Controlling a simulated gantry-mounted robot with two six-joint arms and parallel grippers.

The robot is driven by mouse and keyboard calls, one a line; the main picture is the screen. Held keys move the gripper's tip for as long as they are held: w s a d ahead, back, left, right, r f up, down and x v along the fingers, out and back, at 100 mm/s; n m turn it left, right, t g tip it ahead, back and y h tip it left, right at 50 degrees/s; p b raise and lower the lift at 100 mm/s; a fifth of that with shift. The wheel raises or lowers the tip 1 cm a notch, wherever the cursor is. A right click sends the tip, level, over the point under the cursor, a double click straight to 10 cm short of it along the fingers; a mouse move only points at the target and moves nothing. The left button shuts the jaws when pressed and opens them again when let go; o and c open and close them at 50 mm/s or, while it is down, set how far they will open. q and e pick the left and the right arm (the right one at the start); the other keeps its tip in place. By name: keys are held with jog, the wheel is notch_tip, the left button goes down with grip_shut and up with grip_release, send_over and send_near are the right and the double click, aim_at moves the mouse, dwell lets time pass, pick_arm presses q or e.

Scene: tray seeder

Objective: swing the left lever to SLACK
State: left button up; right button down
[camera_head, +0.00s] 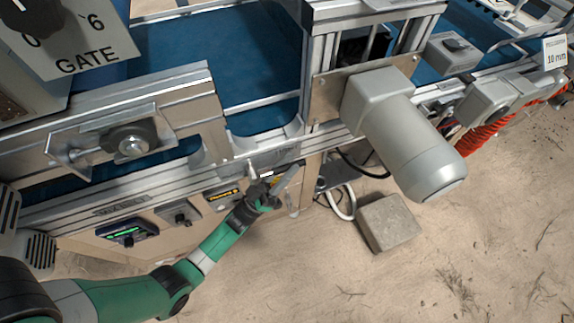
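My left arm comes in from the lower left, and its dark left gripper (264,188) is at the front rail of the machine. The gripper is small here, and I cannot tell whether its fingers are open or shut. A slim grey bar (288,178), which looks like the left lever, slants up and to the right beside the gripper. I cannot tell whether they touch. A small metal plate (277,159) is on the rail just behind; its lettering is too small to read, so the lever's setting is unclear. My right gripper is out of view.
A grey motor (405,130) juts out to the right of the gripper. A concrete block (389,222) lies on the sandy ground below it, beside cables. Control boxes, one with a green display (127,234), line the front panel. A blue belt (180,50) runs behind.

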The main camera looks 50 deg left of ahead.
pick_arm(q)
grip_shut()
dwell(1.5)
